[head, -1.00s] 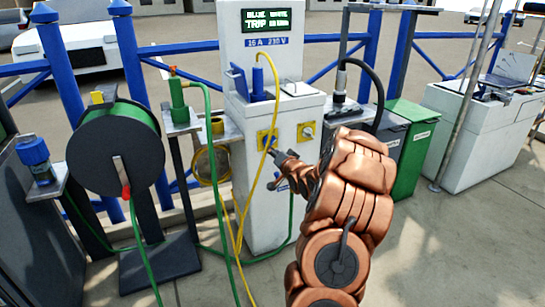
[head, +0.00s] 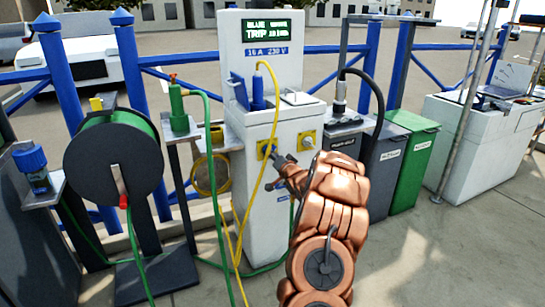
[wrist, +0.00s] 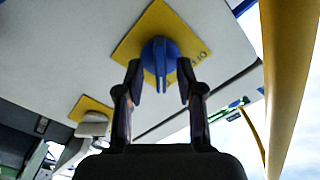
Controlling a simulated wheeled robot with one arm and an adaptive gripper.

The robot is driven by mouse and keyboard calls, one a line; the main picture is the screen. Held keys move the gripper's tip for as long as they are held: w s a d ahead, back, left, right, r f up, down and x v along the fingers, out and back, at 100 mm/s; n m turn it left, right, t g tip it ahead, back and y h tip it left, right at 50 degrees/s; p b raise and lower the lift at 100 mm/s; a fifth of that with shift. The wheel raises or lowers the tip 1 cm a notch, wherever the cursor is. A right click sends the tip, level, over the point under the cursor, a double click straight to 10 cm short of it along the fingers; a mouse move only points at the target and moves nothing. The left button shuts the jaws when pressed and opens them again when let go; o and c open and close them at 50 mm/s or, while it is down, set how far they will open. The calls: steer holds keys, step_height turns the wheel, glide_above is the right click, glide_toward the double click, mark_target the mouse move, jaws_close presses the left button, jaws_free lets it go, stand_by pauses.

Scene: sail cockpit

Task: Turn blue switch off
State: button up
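The blue switch (wrist: 161,58) is a rotary knob on a yellow plate (wrist: 140,32) on the white power pedestal (head: 266,215). My gripper (wrist: 159,76) is open in the wrist view. Its two fingertips are on either side of the knob's lower part, with gaps showing. I cannot tell how deep they reach. In the head view my gripper (head: 275,163) is at the left yellow plate (head: 262,148) and hides most of the knob. A second, pale grey knob on its own yellow plate (head: 306,139) is to the right.
A yellow cable (head: 275,105) hangs down the pedestal's front, close to my gripper; it also shows in the wrist view (wrist: 288,80). A green hose (head: 206,125) and reel (head: 115,158) are left. Grey and green bins (head: 412,160) stand right.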

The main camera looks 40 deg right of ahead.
steer(key=shift+w+d, duration=0.1)
steer(key=shift+w, duration=0.25)
jaws_close()
stand_by(0.3)
